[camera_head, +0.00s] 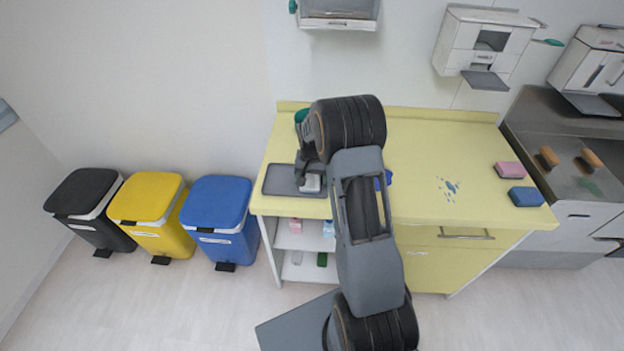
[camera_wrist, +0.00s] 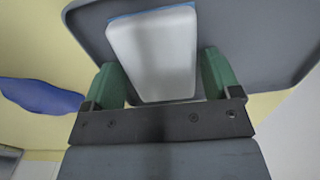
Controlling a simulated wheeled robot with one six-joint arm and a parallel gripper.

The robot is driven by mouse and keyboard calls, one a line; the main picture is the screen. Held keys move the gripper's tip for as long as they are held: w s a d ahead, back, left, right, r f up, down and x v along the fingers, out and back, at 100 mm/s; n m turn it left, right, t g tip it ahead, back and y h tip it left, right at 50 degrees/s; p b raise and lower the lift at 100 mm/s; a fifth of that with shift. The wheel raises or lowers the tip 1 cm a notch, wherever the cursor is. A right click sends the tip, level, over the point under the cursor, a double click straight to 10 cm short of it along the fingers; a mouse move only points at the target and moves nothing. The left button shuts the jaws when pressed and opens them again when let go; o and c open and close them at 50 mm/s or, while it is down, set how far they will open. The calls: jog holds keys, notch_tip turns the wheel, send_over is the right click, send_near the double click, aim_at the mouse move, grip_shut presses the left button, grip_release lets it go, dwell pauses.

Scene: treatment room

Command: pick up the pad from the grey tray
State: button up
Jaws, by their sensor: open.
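The grey tray (camera_head: 279,181) lies at the left end of the yellow counter, and its bare surface also fills much of the wrist view (camera_wrist: 255,50). The pad (camera_head: 311,184) is a white block with a thin blue layer, near the tray's right side. In the wrist view the pad (camera_wrist: 153,50) extends between the two green fingers of my gripper (camera_wrist: 160,78). The fingers stand apart, one to each side of the pad, with a gap visible on the right. In the head view my arm covers part of the gripper.
A blue item (camera_head: 387,178) lies right of the tray, partly behind my arm. A blue spill (camera_head: 449,188), a pink sponge (camera_head: 509,170) and a blue sponge (camera_head: 525,197) are farther right. Black (camera_head: 84,192), yellow (camera_head: 148,196) and blue (camera_head: 217,203) bins stand left of the counter.

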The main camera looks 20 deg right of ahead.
jog(key=c, duration=0.7)
jog(key=shift+r, duration=0.1)
